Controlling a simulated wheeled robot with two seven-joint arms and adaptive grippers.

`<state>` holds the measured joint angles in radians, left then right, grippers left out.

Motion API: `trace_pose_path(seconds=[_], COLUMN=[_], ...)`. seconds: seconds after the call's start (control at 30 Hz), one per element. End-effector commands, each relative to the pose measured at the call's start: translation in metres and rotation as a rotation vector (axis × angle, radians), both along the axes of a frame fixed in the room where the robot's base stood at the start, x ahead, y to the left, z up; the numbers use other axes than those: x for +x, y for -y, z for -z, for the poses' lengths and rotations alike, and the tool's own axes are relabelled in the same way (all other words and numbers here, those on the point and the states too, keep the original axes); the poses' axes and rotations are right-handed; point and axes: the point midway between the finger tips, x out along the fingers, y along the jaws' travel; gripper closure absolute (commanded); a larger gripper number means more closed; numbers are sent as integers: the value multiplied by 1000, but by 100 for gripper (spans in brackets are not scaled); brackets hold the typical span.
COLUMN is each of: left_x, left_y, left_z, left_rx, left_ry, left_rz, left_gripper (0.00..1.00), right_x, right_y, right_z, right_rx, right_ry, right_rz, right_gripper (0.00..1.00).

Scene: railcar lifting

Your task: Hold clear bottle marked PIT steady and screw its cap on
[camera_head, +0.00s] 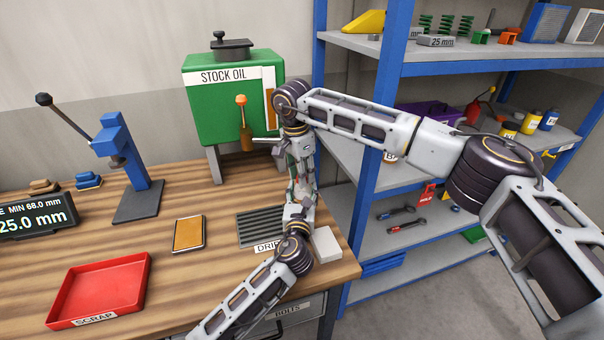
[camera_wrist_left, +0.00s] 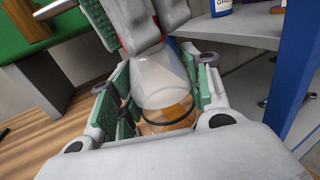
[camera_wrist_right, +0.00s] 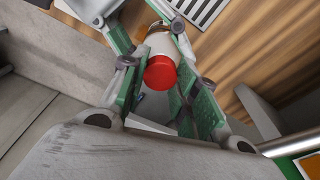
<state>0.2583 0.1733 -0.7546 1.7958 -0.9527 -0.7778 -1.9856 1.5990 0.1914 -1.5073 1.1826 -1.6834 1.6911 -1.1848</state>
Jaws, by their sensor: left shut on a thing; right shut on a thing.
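The clear bottle (camera_wrist_left: 162,82) shows in the left wrist view as a translucent cone-shouldered body with amber liquid and a dark band low down. My left gripper (camera_wrist_left: 160,100) is shut around its body, green pads on both sides. The red cap (camera_wrist_right: 160,72) is between the green pads of my right gripper (camera_wrist_right: 162,88), which is shut on it from above, over the bottle's top. Whether the cap is seated on the neck is hidden. In the head view my right gripper (camera_head: 298,160) stands directly over my left gripper (camera_head: 300,192), and they mostly hide the bottle. No PIT marking is readable.
The green STOCK OIL tank (camera_head: 215,105) stands behind the grippers, with a tap at its front. A ribbed drip tray (camera_head: 262,228) lies close to their left. The blue shelf rack (camera_head: 380,130) is near on the right. A red SCRAP tray (camera_head: 100,285) is front left.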

Motion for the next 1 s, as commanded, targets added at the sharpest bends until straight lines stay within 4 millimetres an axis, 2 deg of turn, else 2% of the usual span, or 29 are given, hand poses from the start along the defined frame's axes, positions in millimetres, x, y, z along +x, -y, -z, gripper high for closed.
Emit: trace_pose_path(seconds=[1.0], left_x=[-1], left_y=[1], left_z=[1], left_rx=[0], left_ry=[-1], left_rz=[2], left_gripper=[100], right_x=[3], right_y=[0], right_z=[0], right_rx=[1], right_ry=[0], right_rz=[913], right_gripper=[80])
